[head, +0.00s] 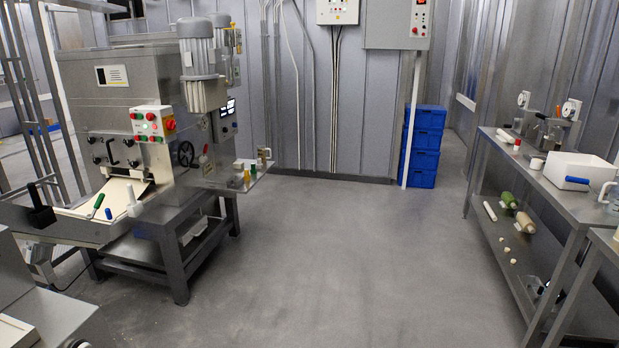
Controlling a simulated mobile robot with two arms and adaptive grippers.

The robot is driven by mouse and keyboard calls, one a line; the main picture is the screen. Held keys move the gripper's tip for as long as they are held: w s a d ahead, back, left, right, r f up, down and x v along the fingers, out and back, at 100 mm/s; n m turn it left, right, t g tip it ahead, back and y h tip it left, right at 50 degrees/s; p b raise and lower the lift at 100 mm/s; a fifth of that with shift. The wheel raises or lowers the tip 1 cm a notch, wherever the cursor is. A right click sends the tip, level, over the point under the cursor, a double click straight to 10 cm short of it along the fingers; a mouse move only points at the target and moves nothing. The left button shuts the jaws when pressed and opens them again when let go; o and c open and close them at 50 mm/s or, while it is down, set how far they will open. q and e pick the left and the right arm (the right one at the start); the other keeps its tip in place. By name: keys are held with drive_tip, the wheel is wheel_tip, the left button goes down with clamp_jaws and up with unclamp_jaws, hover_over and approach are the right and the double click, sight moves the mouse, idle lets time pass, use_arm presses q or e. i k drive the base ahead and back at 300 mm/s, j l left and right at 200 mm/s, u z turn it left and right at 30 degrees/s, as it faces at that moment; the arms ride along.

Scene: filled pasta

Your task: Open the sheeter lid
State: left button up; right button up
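A large grey steel machine, which looks like the sheeter (120,105), stands on a dark frame at the left. A control box with coloured buttons (153,123) is on its front, with black knobs and a small dark handle (122,143) below. A pale sheet (120,192) lies at its low front opening. I cannot tell for certain which panel is the lid or whether it is open. Neither of my grippers shows in the head view.
A motor (197,45) tops the machine; a small shelf (235,178) with jars juts from its right. Blue crates (424,148) are stacked at the back wall. A steel table (548,185) with a white bin (578,172) runs along the right. The middle floor (320,250) is clear.

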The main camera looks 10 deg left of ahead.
sight(153, 45)
drive_tip(key=i+u, duration=0.2)
drive_tip(key=i, duration=0.65)
drive_tip(key=i+l+u, duration=0.2)
drive_tip(key=i, duration=0.7)
drive_tip(key=j, duration=0.1)
